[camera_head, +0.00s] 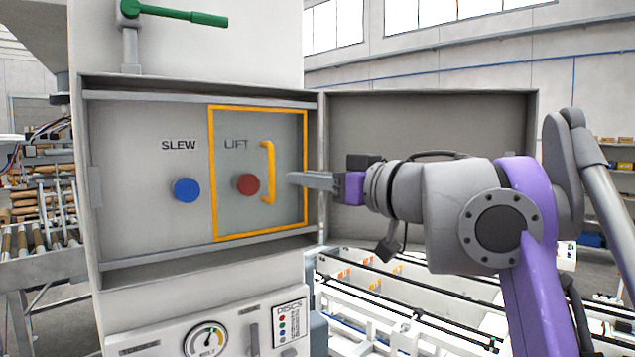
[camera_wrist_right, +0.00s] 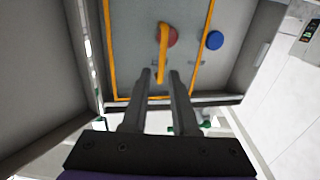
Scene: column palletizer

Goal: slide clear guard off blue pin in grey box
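The clear guard (camera_head: 285,215) has an orange frame and an orange upright handle (camera_head: 268,173). It covers the right half of the grey box's (camera_head: 135,115) panel, over the red pin (camera_head: 248,184) under LIFT. The blue pin (camera_head: 186,190) under SLEW stands uncovered, left of the frame. My right gripper (camera_head: 292,178) points at the handle from the right, seemingly a little short of it. In the right wrist view its fingers (camera_wrist_right: 161,75) are parted, with the lower end of the handle (camera_wrist_right: 161,65) between their tips in the picture; contact is not visible. My left gripper is not in view.
The box's open door (camera_head: 430,120) is swung out to the right, behind my right arm. Rails (camera_head: 200,95) run along the panel's top and bottom. A green lever (camera_head: 180,14) is above, a gauge (camera_head: 206,340) below. The panel's left half is free of the guard.

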